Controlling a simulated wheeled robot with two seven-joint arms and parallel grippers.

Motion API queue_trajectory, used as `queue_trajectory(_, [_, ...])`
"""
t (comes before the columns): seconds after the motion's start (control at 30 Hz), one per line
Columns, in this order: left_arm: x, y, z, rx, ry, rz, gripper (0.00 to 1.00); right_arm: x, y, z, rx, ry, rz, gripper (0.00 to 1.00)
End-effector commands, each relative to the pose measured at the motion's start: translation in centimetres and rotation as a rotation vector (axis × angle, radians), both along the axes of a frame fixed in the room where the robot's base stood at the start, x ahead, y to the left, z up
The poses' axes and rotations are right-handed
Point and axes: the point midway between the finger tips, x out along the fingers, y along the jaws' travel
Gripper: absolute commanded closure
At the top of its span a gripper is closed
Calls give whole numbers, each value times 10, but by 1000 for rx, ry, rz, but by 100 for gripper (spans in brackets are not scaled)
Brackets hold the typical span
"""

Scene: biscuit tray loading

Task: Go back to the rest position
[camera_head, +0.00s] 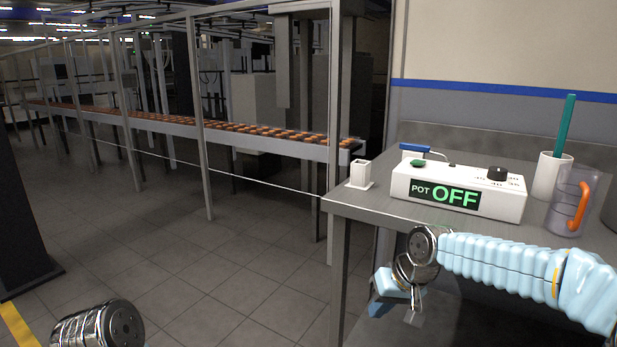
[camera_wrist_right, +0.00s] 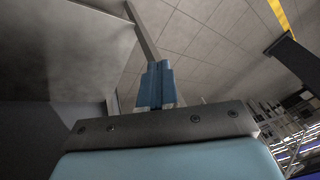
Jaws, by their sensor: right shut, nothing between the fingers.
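My right arm comes in from the right in the head view, in a pale blue sleeve, bent at a metal joint in front of the steel table (camera_head: 358,207). My right gripper (camera_head: 384,308) hangs below that joint, beside the table's front edge and partly hidden by the wrist. In the right wrist view its two blue fingers (camera_wrist_right: 157,84) are together, with nothing between them. Of my left arm only a metal joint shows at the bottom left of the head view; the left gripper is out of the picture.
On the table stand a white control box (camera_head: 458,191) reading "POT OFF", a small white holder (camera_head: 360,175), a white cup (camera_head: 551,176) with a green stick, and a clear jug (camera_head: 567,215) with an orange handle. A conveyor (camera_head: 240,134) carries biscuits behind.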

Motion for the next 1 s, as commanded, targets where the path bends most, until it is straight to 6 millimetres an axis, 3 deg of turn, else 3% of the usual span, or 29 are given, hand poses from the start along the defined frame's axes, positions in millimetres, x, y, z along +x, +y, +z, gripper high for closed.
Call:
queue_trajectory(0.03, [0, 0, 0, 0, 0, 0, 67, -4, 11, -46, 29, 41, 7, 100])
queue_trajectory(0.13, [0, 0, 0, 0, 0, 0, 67, -21, 30, -131, 88, 98, -7, 100])
queue_trajectory(0.2, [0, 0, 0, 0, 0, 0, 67, -44, 41, -188, 120, 140, -28, 100])
queue_trajectory(0.3, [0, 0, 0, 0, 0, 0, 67, -90, 51, -260, 145, 199, -71, 100])
queue_trajectory(0.4, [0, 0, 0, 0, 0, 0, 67, -143, 54, -313, 143, 250, -123, 100])
queue_trajectory(0.5, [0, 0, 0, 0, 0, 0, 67, -190, 50, -346, 123, 286, -164, 100])
queue_trajectory(0.63, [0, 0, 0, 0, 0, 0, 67, -228, 44, -366, 95, 309, -196, 100])
queue_trajectory(0.77, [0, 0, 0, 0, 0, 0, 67, -239, 41, -370, 83, 311, -206, 100])
queue_trajectory(1.0, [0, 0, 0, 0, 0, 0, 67, -238, 41, -370, 84, 309, -206, 100])
